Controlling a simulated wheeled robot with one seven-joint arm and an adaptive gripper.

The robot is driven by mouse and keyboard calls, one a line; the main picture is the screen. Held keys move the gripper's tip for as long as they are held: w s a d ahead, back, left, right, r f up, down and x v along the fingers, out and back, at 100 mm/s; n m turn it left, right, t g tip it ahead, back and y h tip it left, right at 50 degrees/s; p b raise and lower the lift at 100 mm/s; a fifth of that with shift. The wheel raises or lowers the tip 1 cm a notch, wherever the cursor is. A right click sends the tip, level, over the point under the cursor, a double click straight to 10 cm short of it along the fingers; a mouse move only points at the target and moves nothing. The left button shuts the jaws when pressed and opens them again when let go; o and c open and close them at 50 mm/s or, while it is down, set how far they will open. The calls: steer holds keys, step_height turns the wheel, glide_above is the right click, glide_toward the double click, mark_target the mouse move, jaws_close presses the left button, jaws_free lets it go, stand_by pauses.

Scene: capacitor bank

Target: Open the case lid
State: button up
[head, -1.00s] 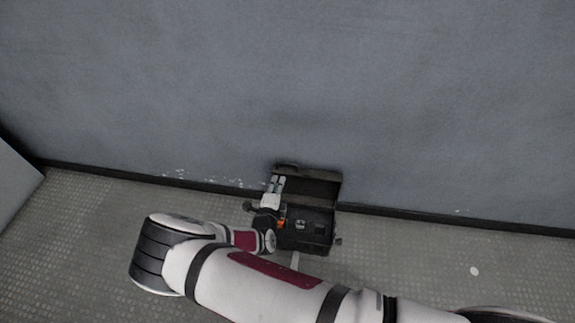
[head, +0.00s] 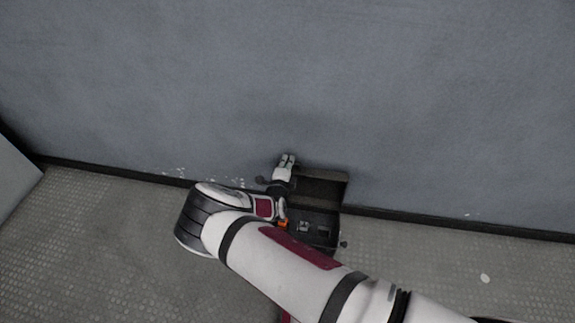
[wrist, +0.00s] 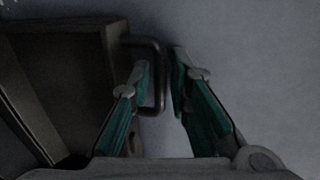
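The dark case (head: 322,217) stands on the floor by the wall, with its lid (head: 325,188) raised toward the wall. My gripper (head: 287,160) is at the lid's upper left end in the head view. In the wrist view, the lid (wrist: 70,75) fills the left side and its dark handle loop (wrist: 161,90) sticks out to the right. My gripper (wrist: 160,65) is open there, its fingers on either side of the handle's outer bar in the picture. I cannot tell whether they touch it. In the head view the handle is hidden.
The grey wall (head: 300,80) rises right behind the lid and close to my gripper. An orange part (head: 283,225) shows in the case, partly covered by my arm.

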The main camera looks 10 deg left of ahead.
jaws_close()
steer(key=s+p, duration=0.2)
steer(key=s, duration=0.2)
steer(key=shift+s+a, duration=0.1)
steer(key=shift+s, duration=0.1)
jaws_free()
steer(key=shift+f, duration=0.1)
